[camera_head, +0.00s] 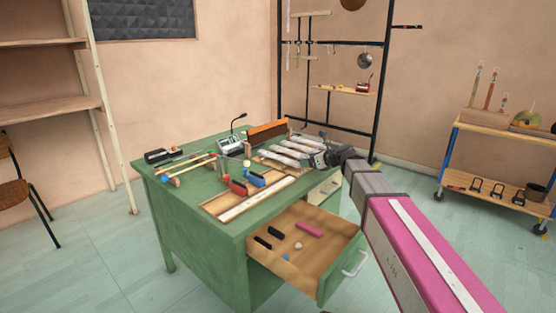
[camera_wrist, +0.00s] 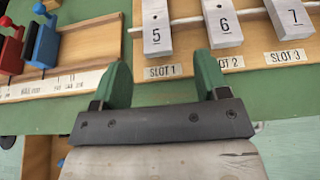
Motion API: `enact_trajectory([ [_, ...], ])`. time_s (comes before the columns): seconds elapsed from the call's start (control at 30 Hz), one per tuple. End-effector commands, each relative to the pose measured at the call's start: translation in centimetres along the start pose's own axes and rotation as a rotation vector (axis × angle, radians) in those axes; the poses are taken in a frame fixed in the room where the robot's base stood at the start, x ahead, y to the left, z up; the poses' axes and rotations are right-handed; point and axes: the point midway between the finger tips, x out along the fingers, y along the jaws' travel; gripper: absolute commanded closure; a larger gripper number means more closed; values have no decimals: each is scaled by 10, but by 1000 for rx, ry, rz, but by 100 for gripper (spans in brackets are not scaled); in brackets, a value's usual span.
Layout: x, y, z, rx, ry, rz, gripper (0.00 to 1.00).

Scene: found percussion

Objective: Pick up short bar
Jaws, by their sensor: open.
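Three pale grey bars marked 5 (camera_wrist: 157,28), 6 (camera_wrist: 222,24) and 7 (camera_wrist: 292,15) lie side by side on a wooden rack above labels for slots 1, 2 and 3. I cannot tell which one is the short bar, as their far ends are cut off. The bars also show on the desk in the head view (camera_head: 285,152). My gripper (camera_wrist: 162,76) is open and empty. Its green fingers appear over the desk just in front of the rack, with bar 5 beyond the gap. In the head view my gripper (camera_head: 322,157) is beside the bars and partly hides them.
A wooden tray (camera_head: 212,207) with a marked white strip lies on the green desk (camera_head: 218,245). Red (camera_wrist: 10,45) and blue (camera_wrist: 42,42) clamp-like pieces stand there. An open drawer (camera_head: 325,262) juts out below, holding small items. An orange-topped brush-like block (camera_head: 267,132) stands behind the bars.

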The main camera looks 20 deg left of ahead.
Motion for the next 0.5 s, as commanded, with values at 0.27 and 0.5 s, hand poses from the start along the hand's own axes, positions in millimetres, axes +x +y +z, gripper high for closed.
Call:
enact_trajectory([
  [0.27,21,2,-1,-2,1,1,32],
  [0.5,54,4,-3,-2,1,1,32],
])
